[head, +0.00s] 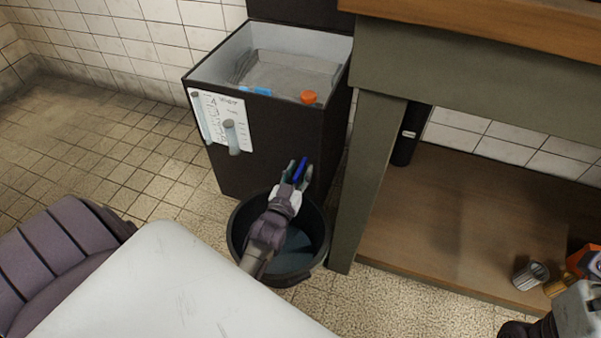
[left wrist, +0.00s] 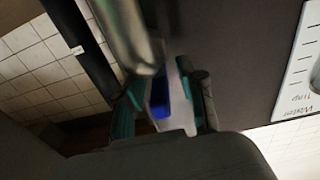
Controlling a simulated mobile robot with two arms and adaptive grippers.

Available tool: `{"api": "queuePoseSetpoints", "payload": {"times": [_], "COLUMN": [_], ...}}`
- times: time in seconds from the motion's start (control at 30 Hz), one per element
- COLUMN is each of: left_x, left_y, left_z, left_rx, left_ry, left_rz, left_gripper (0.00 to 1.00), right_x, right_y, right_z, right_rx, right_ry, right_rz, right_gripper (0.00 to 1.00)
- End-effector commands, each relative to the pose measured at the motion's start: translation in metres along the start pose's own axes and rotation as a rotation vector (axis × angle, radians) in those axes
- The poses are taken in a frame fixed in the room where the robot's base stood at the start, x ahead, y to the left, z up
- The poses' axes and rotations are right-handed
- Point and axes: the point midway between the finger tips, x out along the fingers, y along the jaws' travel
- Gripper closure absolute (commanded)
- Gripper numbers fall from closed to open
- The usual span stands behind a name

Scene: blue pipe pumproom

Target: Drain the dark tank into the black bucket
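The dark tank (head: 262,165) stands open-topped against the tiled wall, with clear liquid (head: 285,75) inside. Its front also shows in the left wrist view (left wrist: 245,60). The black bucket (head: 318,225) stands on the floor at the tank's front, partly hidden by my left arm. My left gripper (head: 297,176) is above the bucket, near the tank's lower front. Its teal fingers (left wrist: 165,108) stand apart on either side of a blue handle (left wrist: 158,95), with a gap visible. A metal cylinder (left wrist: 128,35) is close beside the handle.
Left floor is clear.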

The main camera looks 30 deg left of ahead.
Motion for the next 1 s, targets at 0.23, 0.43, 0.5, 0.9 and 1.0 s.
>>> {"api": "queuePoseSetpoints", "payload": {"times": [0.23,0.43,0.5,0.9,1.0], "left_x": [0.0085,0.0083,0.0082,0.0081,0.0081], "left_y": [-0.0001,0.0000,0.0000,-0.0002,-0.0003], "left_z": [-0.0002,-0.0005,-0.0005,-0.0009,-0.0014], "left_rx": [0.001,0.001,0.001,0.002,0.005], "left_ry": [-0.001,-0.001,0.000,0.000,0.000], "left_rz": [0.000,0.000,0.000,0.007,0.026], "left_gripper": [0.60,0.67,0.79,1.00,1.00], "right_x": [0.0019,0.0020,0.0020,0.0026,0.0042], "right_y": [-0.0002,-0.0002,-0.0003,-0.0003,-0.0002], "right_z": [0.0003,0.0003,0.0003,0.0002,-0.0004], "right_rx": [-0.001,-0.001,-0.001,-0.001,-0.001], "right_ry": [0.010,0.009,0.009,0.010,0.011], "right_rz": [-0.004,-0.004,-0.004,-0.004,-0.003], "right_gripper": [0.60,0.60,0.60,0.60,0.60]}}
